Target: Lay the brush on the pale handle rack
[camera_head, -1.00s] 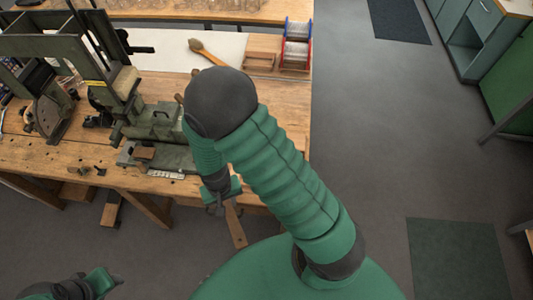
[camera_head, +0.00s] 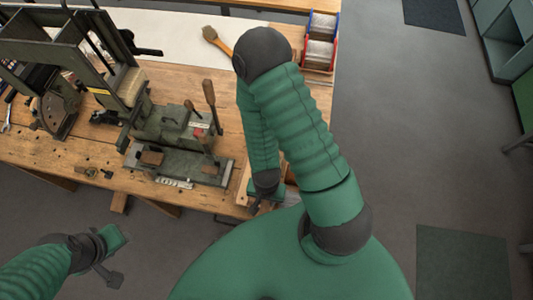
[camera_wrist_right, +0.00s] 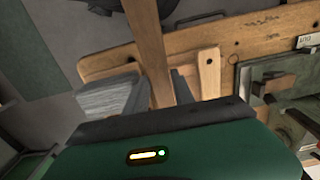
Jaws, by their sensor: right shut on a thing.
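My right gripper (camera_head: 258,203) is at the bench's front edge, right of the green-grey machine. In the right wrist view its grey fingers (camera_wrist_right: 158,86) are shut on a long flat wooden handle (camera_wrist_right: 147,42), which runs out of the top of the picture. I take it for the brush's handle; its bristle end is not visible. A pale wooden rack (camera_wrist_right: 208,72) with upright pieces stands just behind the handle at the bench edge. I cannot tell whether they touch. My left gripper (camera_head: 108,272) hangs empty, clear of the bench, its jaw opening unclear.
The green-grey machine (camera_head: 175,130) with upright levers stands on the wooden bench (camera_head: 60,150). Another wooden brush (camera_head: 212,38) lies on a white sheet (camera_head: 165,28) at the back. Wire spools (camera_head: 320,38) stand at the back right.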

